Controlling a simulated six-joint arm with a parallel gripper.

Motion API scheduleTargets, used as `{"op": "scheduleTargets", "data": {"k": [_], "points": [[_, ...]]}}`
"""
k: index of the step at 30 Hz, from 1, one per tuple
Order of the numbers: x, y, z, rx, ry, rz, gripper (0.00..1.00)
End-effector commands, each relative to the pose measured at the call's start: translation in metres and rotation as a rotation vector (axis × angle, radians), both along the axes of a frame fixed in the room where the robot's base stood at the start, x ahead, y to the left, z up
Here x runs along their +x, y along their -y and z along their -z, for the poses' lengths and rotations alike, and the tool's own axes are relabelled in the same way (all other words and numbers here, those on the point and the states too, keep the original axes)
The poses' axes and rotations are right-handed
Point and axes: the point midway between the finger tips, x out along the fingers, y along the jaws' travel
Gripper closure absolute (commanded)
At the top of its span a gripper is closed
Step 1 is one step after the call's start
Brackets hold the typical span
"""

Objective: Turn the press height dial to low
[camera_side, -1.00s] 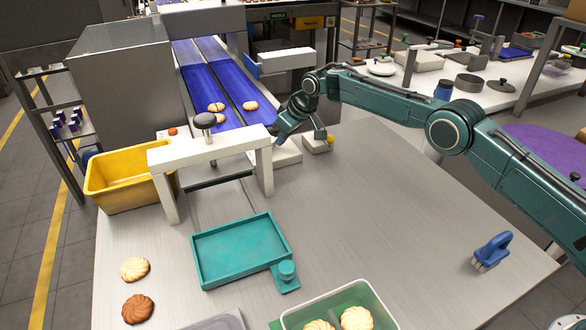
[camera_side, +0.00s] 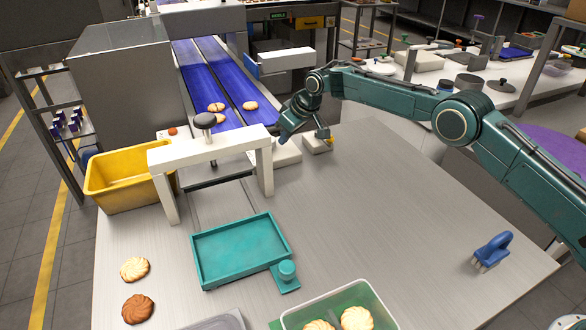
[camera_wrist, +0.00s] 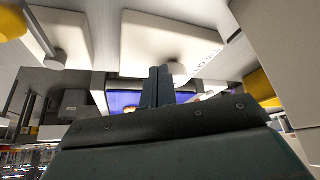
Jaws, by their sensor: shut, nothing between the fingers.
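My gripper (camera_side: 283,138) is shut and empty, beside the right leg of the white press (camera_side: 210,148), above a white box (camera_side: 288,157). In the wrist view the dark fingers (camera_wrist: 158,74) lie together in front of a white box (camera_wrist: 165,40) with small lettering on its face. A small pale round knob (camera_wrist: 179,69), likely the dial, shows at the box edge right beside the fingertips. I cannot tell whether they touch, nor read the dial's setting.
A teal tray (camera_side: 197,263) lies in front of the press, and a yellow bin (camera_side: 110,195) stands left. The table's right middle is clear.

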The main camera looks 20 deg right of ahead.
Motion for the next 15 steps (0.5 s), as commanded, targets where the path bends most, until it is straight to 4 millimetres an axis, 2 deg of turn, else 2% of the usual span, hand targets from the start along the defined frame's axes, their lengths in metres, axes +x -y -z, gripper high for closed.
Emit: {"op": "scheduleTargets", "data": {"k": [15], "points": [[0.001,0.000,-0.043,0.001,0.003,0.000,1.00]]}}
